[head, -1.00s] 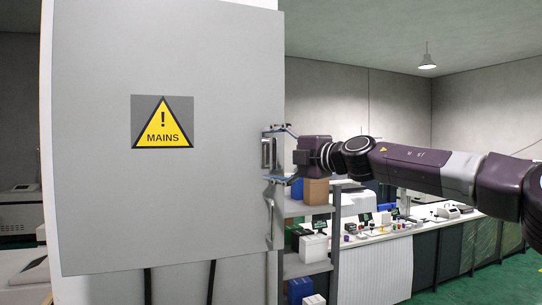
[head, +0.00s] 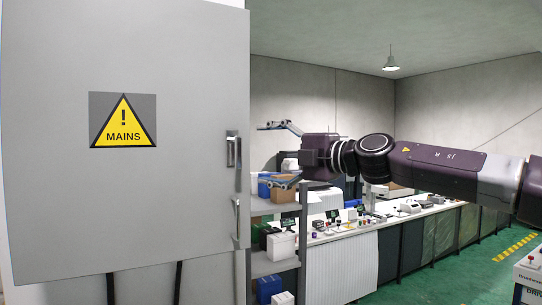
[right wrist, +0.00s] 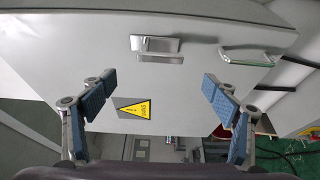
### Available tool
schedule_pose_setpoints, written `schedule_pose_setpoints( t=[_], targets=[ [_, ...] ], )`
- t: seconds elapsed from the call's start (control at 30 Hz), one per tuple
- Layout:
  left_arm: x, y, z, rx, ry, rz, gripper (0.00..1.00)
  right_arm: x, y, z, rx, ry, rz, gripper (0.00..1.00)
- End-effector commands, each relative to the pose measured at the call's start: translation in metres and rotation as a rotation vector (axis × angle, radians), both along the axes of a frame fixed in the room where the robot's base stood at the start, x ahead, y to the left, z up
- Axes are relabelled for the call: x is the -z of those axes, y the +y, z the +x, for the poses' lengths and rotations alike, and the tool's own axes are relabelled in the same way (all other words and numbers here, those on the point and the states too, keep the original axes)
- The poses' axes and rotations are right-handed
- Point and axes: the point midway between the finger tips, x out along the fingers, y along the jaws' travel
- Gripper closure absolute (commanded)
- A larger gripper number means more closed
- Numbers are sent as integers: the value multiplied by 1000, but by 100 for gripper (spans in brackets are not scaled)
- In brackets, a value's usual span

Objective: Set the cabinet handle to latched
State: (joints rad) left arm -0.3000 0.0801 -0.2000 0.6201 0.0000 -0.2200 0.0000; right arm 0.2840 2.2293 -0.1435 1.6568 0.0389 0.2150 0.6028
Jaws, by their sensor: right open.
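The grey cabinet (head: 170,210) with a yellow MAINS sign (head: 123,122) fills the left of the head view, its door closed. Its metal handle (head: 233,150) sits near the door's right edge, its lever lying upright along its plate; I cannot tell whether it is latched. The handle also shows at the top of the right wrist view (right wrist: 157,46). A pull bar (head: 238,220) is below it. My right gripper (head: 264,155) is open and empty, right of the handle and apart from it. Both its fingers show in the right wrist view (right wrist: 158,96). My left gripper is out of view.
A shelf (head: 277,208) with boxes and bins stands just right of the cabinet, behind my right gripper. A long white bench (head: 340,238) with small devices runs behind. Green floor (head: 460,275) lies open at right.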

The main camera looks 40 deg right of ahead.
Motion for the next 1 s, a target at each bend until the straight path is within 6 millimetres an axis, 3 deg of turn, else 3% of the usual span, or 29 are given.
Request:
schedule_pose_setpoints(
  t=[0.23, 0.83, 0.93, 1.0],
  targets=[
    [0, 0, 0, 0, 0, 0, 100, 0, -2, -13, -1, 0, 0, 20],
    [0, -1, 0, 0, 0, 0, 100, 1, -2, -13, 0, 1, 2, 20],
    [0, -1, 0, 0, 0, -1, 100, 15, -3, -7, -1, 7, 22, 20],
    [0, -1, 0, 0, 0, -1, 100, 38, -5, 3, -1, 15, 57, 20]
  ],
)
